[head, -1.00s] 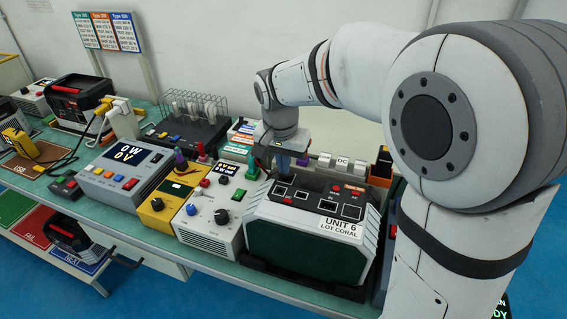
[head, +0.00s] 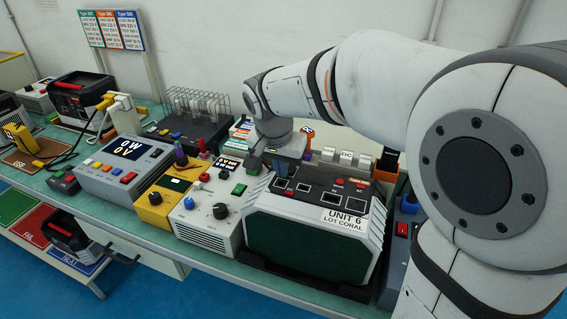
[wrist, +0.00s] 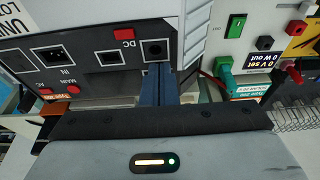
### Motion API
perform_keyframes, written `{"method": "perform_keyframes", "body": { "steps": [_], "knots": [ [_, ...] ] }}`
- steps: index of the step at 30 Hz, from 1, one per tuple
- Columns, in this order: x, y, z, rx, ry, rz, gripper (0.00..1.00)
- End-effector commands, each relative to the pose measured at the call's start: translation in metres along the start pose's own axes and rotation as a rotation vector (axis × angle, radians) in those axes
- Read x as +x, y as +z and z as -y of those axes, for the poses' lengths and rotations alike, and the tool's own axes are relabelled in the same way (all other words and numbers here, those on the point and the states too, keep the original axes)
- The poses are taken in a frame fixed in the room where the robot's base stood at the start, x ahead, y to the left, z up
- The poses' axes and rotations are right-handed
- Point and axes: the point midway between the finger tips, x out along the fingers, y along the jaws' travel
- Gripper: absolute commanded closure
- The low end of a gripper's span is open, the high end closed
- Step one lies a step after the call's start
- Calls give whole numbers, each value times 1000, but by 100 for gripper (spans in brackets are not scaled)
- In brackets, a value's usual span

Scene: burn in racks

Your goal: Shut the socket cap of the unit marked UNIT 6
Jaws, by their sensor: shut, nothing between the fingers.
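The unit marked UNIT 6 (head: 305,243) stands on the bench in the head view, a grey and black box with a row of sockets along its top panel. In the wrist view, its panel (wrist: 85,75) shows a round DC socket (wrist: 154,48), a rectangular socket (wrist: 110,58) and the IN socket (wrist: 54,54). My gripper (head: 280,171) is at the panel's left end. Its blue fingers (wrist: 158,75) are shut and empty, close beside the DC socket; I cannot tell whether they touch anything. I cannot clearly make out the socket cap or its position.
A white supply with knobs (head: 208,212) stands close to the unit's left, with a yellow box (head: 163,207) beyond it. A wire rack (head: 194,103) stands behind. Another grey unit (head: 398,245) is close on the right. The bench is crowded.

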Motion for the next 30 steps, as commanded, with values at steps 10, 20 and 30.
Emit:
{"method": "perform_keyframes", "body": {
  "steps": [10, 20, 30],
  "knots": [
    [0, -3, -4, 10, 3, 0, 100],
    [-12, -7, -4, 12, 2, 0, 100],
    [-27, -12, -5, 13, 2, -1, 100]
  ]
}}
